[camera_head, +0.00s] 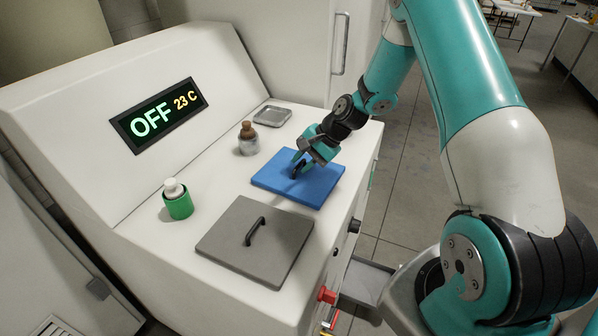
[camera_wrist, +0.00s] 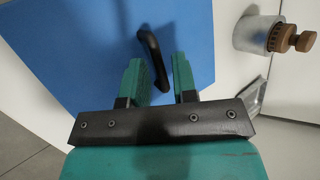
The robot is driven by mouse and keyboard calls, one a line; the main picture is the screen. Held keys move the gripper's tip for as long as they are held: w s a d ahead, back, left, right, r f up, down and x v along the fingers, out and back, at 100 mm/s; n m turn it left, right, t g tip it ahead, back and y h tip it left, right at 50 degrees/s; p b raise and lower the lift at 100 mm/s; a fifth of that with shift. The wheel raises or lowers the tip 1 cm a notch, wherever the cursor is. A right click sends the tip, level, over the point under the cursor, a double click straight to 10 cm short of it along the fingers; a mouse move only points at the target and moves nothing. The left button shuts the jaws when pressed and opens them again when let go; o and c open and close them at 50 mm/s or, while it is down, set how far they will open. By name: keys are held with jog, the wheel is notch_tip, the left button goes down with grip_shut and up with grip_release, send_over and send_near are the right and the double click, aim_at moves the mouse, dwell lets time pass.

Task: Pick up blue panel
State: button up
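The blue panel (camera_head: 313,184) lies flat on the white machine's top, in the middle of the head view. It fills the upper left of the wrist view (camera_wrist: 70,50) and has a black arched handle (camera_wrist: 153,58). My gripper (camera_head: 301,158) is just above the panel at its handle. In the wrist view my gripper's two green fingers (camera_wrist: 158,72) are apart, with a gap between them. The handle's near end lies at this gap. I cannot tell whether the fingers reach down around the handle or stay above it.
A grey panel with a handle (camera_head: 257,241) lies in front of the blue one. A brown-topped jar (camera_head: 248,139), a green container with a white bottle (camera_head: 177,200) and a small metal tray (camera_head: 272,116) stand on the top. A display (camera_head: 160,115) reads OFF 23 C.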

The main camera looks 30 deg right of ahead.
grip_shut()
dwell(0.3)
